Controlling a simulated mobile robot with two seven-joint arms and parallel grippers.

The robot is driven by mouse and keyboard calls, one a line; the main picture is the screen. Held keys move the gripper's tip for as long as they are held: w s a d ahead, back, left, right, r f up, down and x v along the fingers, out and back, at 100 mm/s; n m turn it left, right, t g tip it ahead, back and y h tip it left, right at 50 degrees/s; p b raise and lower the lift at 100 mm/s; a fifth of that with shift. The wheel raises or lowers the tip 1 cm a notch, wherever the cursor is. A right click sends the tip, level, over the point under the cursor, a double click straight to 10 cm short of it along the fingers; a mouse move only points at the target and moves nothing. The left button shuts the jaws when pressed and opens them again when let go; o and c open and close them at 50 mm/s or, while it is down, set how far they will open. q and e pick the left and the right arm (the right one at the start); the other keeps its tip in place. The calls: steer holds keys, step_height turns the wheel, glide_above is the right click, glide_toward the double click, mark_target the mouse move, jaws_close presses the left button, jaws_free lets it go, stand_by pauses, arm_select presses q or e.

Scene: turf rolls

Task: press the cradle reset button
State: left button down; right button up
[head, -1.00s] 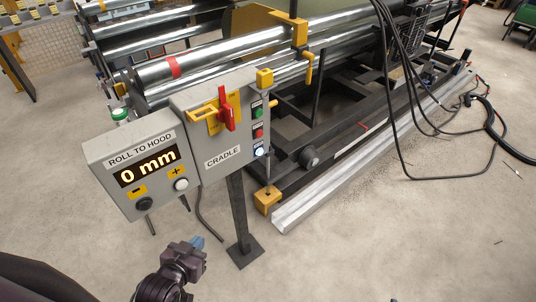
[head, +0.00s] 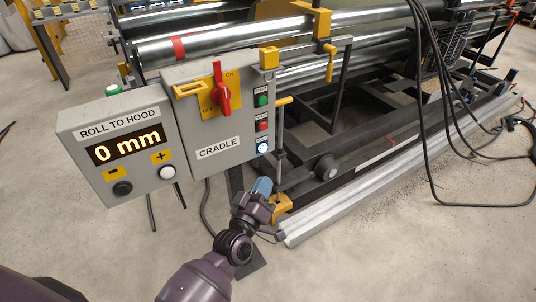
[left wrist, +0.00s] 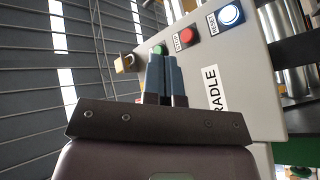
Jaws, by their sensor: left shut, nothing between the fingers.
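The grey cradle box (head: 185,143) has a column of buttons on its right side. The reset button (head: 263,147) is lowest, lit white with a blue tint; it also shows in the left wrist view (left wrist: 229,15) at upper right. Above it are the red stop button (head: 262,126) and the green start button (head: 262,101). My left gripper (head: 262,187) is shut and empty, its blue fingertips below the reset button and apart from it in the head view. In the left wrist view the fingers (left wrist: 165,77) lie left of the reset button. My right gripper is out of view.
A "roll to hood" display (head: 127,146) reading 0 mm adjoins the box on the left. A red rotary switch (head: 220,90) sticks out of the box front. A yellow-handled clamp (head: 284,101) and the roller frame stand close on the right. Black cables (head: 424,120) hang farther right.

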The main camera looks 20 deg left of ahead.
mark_target(263, 148)
arm_select(q)
steer(key=w+d+f+n+y+b, duration=0.1)
steer(key=w+f+n+y+b, duration=0.1)
steer(key=w+n+y+b, duration=0.1)
steer(key=w+d+f+n+t+y+b, duration=0.1)
steer(key=w+d+f+n+y+b, duration=0.1)
steer(key=w+n, duration=0.4)
steer(key=shift+w+d+f+n+t+y+b, duration=0.3)
steer(key=shift+f+n+y+b, duration=0.25)
steer(key=shift+b, duration=0.35)
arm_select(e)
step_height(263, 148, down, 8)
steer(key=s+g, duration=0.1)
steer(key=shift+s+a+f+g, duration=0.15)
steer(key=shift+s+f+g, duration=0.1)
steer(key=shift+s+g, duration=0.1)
arm_select(q)
steer(key=shift+a, duration=0.1)
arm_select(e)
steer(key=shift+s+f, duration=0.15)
arm_select(q)
steer(key=w+a+b, duration=0.1)
steer(key=w+a, duration=0.4)
steer(key=a, duration=0.1)
steer(key=shift+w+a, duration=0.2)
steer(key=shift+a, duration=0.2)
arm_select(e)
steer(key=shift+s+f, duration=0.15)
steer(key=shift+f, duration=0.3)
